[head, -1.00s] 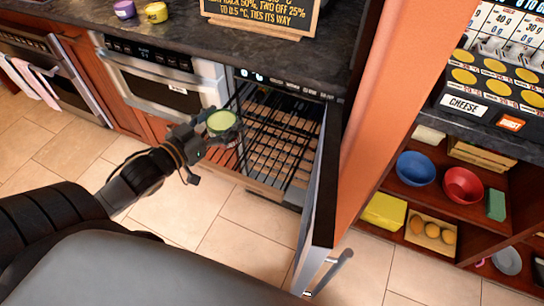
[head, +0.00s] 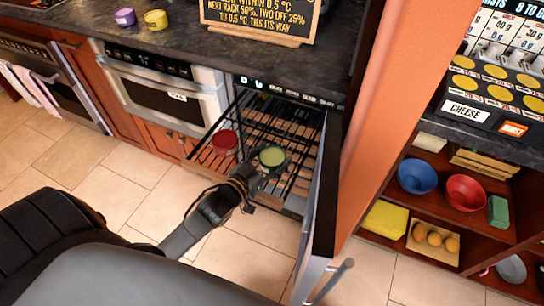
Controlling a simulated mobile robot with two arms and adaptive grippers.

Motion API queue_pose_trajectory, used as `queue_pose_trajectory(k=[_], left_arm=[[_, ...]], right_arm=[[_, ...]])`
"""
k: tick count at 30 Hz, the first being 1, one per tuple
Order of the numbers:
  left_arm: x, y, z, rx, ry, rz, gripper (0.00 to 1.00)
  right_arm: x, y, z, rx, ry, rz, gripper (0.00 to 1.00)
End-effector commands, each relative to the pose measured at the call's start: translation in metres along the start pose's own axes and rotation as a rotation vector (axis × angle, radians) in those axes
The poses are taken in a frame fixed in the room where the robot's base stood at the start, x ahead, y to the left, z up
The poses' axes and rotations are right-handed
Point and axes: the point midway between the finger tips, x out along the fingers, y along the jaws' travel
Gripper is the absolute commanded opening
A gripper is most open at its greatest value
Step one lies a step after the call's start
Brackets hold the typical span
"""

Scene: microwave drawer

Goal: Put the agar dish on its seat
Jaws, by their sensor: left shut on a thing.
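The agar dish (head: 272,157) is a round dish with a green top, seen from above. My left gripper (head: 266,168) is shut on it and holds it over the front part of the pulled-out wire rack (head: 208,165). I cannot tell how far the dish is above the wires. The rack has dark bars with rows of tan slats, and its exact seats are too small to make out. A red round dish (head: 225,142) sits on the rack to the left of the held one. My right gripper is not in view.
An open door (head: 318,190) stands along the rack's right side. A chalkboard sign (head: 262,18), a purple tub (head: 125,17) and a yellow tub (head: 156,19) stand on the dark counter. Shelves at right hold a blue bowl (head: 416,177) and a red bowl (head: 466,192).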

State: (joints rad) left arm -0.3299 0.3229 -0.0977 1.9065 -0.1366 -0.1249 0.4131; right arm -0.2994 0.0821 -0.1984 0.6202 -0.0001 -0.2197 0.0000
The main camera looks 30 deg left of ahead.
Motion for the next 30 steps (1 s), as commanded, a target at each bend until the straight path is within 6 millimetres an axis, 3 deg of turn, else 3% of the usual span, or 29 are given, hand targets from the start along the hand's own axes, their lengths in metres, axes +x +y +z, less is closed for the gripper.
queue_pose_trajectory(k=[10, 11, 14, 26, 30], left_arm=[[0.001, 0.000, 0.002, 0.000, 0.004, 0.001, 0.26], [0.001, 0.000, 0.004, 0.000, 0.002, 0.000, 0.71], [0.000, 0.000, 0.003, 0.001, 0.001, 0.000, 0.91], [0.000, 0.000, 0.000, 0.001, 0.002, 0.001, 0.91], [-0.015, 0.000, 0.003, 0.000, -0.001, 0.001, 0.91]], right_arm=[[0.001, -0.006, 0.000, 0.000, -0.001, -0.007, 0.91], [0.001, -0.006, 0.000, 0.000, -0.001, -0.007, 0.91], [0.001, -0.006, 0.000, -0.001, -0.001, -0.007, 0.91], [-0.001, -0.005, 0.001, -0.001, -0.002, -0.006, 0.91], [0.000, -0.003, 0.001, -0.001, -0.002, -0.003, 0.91]])
